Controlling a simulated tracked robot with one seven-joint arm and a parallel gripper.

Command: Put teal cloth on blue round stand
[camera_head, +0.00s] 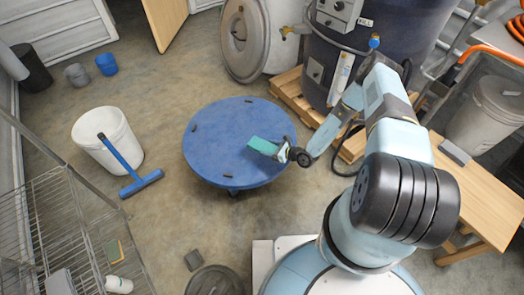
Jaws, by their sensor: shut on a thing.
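The blue round stand (215,148) is in the middle of the head view, a low disc with a few small dark pieces near its rim. The teal cloth (262,145) is a small flat piece over the right part of the stand. My gripper (280,152) is at the right end of the cloth and is shut on it. From this high view I cannot tell whether the cloth touches the stand's top or hangs a little above it. The fingertips are small and partly hidden by the wrist.
A white bucket (98,150) with a blue squeegee (128,165) stands left of the stand. A wire rack (75,225) is at lower left. A dark hopper (400,25) on a wooden pallet (290,92) is behind. A wooden bench (470,195) is at right.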

